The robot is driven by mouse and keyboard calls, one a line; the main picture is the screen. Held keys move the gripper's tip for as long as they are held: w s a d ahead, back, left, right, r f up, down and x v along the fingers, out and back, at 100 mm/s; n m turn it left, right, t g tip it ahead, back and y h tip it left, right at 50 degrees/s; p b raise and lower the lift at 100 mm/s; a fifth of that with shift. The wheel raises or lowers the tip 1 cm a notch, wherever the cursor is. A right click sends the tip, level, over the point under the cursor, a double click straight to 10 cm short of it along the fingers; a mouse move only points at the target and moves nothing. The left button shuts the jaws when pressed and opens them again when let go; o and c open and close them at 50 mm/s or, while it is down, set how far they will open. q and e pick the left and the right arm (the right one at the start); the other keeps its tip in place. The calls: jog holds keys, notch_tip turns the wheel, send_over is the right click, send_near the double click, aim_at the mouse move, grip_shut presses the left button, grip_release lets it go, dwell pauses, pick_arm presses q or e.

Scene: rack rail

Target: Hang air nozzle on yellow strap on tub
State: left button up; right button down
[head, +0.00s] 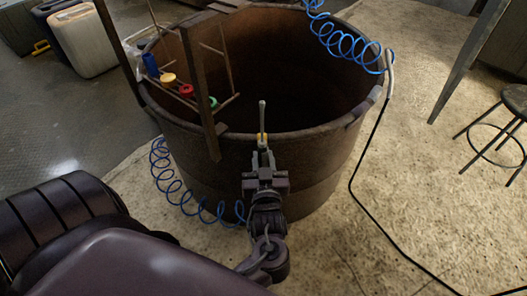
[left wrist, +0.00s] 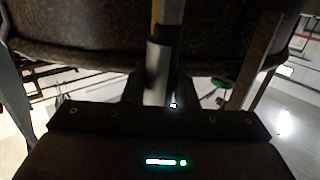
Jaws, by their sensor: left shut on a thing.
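My left gripper (head: 263,165) is shut on the air nozzle (head: 262,116), just outside the near rim of the brown tub (head: 330,160). The nozzle is upright, its thin grey tip rising above the rim. In the left wrist view the nozzle (left wrist: 158,72) stands between the fingers, in front of the dark tub wall (left wrist: 80,30). A small yellow patch (head: 262,139) shows at the nozzle's lower part; I cannot tell whether it is the strap or part of the nozzle. No other clear yellow strap shows on the tub. My right gripper is not in view.
A blue coiled hose (head: 163,180) hangs along the tub's left outside. Another blue coil (head: 340,40) hangs at the back right rim. A wooden post (head: 198,90) and a rack with coloured pieces (head: 186,90) stand at the left rim. A stool (head: 514,100) stands right.

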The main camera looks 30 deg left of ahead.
pick_arm(q)
jog(key=shift+x, duration=1.05)
jog(key=shift+r, duration=0.2)
jog(key=shift+f, duration=0.25)
jog(key=shift+w+f+b, duration=0.2)
jog(key=shift+f+b, duration=0.25)
jog(key=shift+f, duration=0.15)
jog(key=shift+f+b, duration=0.3)
jog(key=shift+f, duration=0.25)
jog(key=shift+s+f, duration=0.1)
jog(key=shift+f, duration=0.05)
jog(key=shift+f+b, duration=0.3)
jog(key=shift+f, duration=0.3)
